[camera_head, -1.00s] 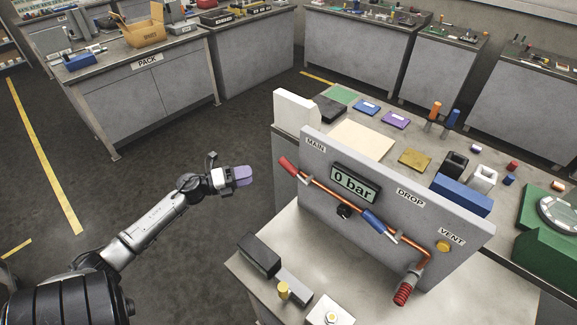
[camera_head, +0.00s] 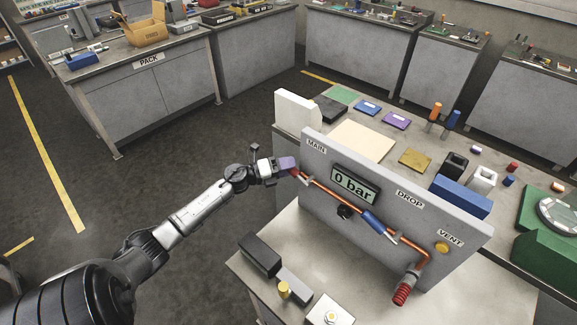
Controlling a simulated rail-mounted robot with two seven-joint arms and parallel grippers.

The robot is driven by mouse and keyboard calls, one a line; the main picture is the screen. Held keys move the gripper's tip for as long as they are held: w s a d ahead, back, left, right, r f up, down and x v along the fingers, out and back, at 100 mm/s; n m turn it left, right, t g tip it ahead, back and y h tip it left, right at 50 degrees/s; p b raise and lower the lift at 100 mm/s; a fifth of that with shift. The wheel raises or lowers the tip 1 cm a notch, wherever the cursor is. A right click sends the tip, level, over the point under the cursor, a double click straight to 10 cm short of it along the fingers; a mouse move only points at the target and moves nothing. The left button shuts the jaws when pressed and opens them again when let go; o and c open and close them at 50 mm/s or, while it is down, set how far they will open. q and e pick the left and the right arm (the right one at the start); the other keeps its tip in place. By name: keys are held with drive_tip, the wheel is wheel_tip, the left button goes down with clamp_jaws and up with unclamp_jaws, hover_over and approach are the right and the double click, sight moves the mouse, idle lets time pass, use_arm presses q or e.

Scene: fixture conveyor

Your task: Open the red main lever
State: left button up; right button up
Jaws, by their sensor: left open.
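The red main lever (camera_head: 295,173) is at the left end of the copper pipe (camera_head: 325,192), below the MAIN label on the grey panel (camera_head: 400,185). Only a small part of the lever shows now; my gripper covers the rest. My left gripper (camera_head: 287,164), with purple fingertips, is open at the lever, overlapping it in the picture. I cannot tell whether it touches the lever. The display (camera_head: 355,185) on the panel reads 0 bar. My right gripper is not in view.
A blue lever (camera_head: 374,222) sits on the pipe near DROP. A red ribbed part (camera_head: 404,292) and a yellow button (camera_head: 442,248) are near VENT. Dark blocks (camera_head: 260,254) stand on the bench in front. The floor to the left is clear.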

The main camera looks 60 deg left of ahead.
use_arm(q)
drive_tip(key=shift+w, duration=0.25)
clamp_jaws()
idle(0.5)
